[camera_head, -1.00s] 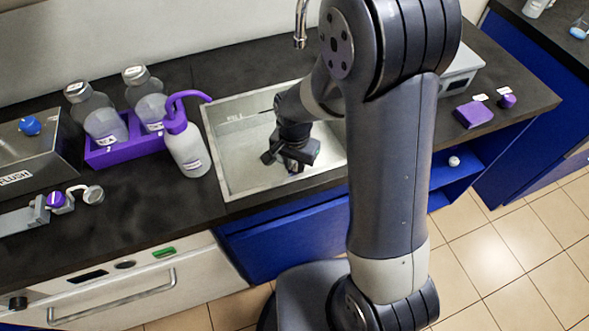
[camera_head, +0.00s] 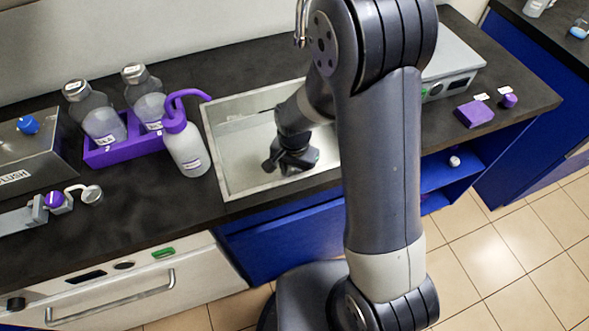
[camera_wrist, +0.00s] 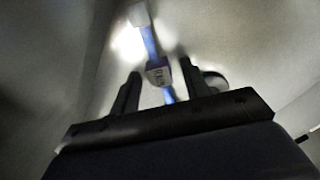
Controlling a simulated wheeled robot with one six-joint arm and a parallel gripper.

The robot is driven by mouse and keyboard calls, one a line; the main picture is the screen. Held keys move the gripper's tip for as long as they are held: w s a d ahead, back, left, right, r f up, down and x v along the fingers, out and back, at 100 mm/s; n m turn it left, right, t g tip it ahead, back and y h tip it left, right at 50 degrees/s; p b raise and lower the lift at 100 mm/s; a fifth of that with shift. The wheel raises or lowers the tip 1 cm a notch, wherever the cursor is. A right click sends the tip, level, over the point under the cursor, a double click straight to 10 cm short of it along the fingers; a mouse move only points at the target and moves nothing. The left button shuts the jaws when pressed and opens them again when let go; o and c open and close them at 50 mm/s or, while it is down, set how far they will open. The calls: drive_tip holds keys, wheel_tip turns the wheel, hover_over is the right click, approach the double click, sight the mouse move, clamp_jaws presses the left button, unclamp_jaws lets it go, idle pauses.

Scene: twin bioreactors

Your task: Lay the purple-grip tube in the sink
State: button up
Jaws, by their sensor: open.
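The tube with a purple grip (camera_wrist: 158,74) shows in the wrist view against the pale sink floor. Its grip carries a label, a blue length runs out either side, and a white end (camera_wrist: 138,15) points away. My gripper (camera_wrist: 158,68) is open, with one finger on each side of the grip and visible gaps between. In the head view my gripper (camera_head: 290,163) is down inside the sink (camera_head: 236,165). The tube cannot be made out in the head view; my gripper and arm cover that part of the basin.
A wash bottle (camera_head: 186,148) with a purple spout stands just left of the sink. Left of it, a purple rack (camera_head: 122,151) holds two bottles. A grey instrument (camera_head: 452,72) stands right of the sink, partly behind my arm. The left part of the basin is clear.

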sight(295, 173)
drive_tip(key=shift+r, duration=0.15)
wheel_tip(295, 173, up, 12)
drive_tip(key=p, duration=0.1)
idle(0.4)
drive_tip(key=shift+f, duration=4.5)
drive_tip(key=shift+f, duration=0.15)
